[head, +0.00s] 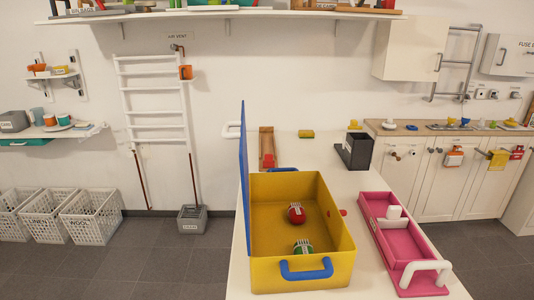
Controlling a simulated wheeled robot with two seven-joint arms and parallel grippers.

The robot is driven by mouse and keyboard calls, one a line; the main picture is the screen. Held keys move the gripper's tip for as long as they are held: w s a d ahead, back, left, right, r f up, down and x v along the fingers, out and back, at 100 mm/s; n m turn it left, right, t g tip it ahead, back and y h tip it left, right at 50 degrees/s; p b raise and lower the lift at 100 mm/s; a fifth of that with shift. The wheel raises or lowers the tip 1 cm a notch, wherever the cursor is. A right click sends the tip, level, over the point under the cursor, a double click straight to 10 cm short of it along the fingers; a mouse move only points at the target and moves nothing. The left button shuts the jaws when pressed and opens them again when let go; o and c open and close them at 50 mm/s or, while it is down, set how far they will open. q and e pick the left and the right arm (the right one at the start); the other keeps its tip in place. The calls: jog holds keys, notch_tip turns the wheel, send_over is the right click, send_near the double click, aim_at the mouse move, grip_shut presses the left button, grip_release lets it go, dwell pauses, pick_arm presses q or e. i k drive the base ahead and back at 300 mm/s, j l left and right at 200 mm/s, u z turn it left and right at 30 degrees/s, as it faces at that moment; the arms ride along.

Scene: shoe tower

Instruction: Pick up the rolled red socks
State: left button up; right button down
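A round red bundle with white stripes (296,212), which looks like the rolled red socks, lies inside the open yellow box (340,262) on the white table. A similar green striped bundle (303,247) lies in front of it, close to the box's front wall, which hides its lower part. The red bundle's upper side shows clearly and nothing covers it. Neither of my grippers is in view.
The box's blue lid (244,175) stands upright at the left. A blue handle (306,270) is on the box's front. A pink tray (375,205) stands right, a black holder (355,150) behind, and a wooden tray (266,140) at the back left.

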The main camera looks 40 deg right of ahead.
aim_at(296, 215)
jog(key=i+j+z, duration=0.1)
jog(key=i+z, duration=0.15)
jog(key=z, duration=0.2)
jog(key=i+j+z, duration=0.2)
jog(key=z, duration=0.25)
jog(key=i+j+z, duration=0.25)
jog(key=z, duration=0.2)
jog(key=i+j+z, duration=0.15)
jog(key=j+z, duration=0.2)
jog(key=z, duration=0.15)
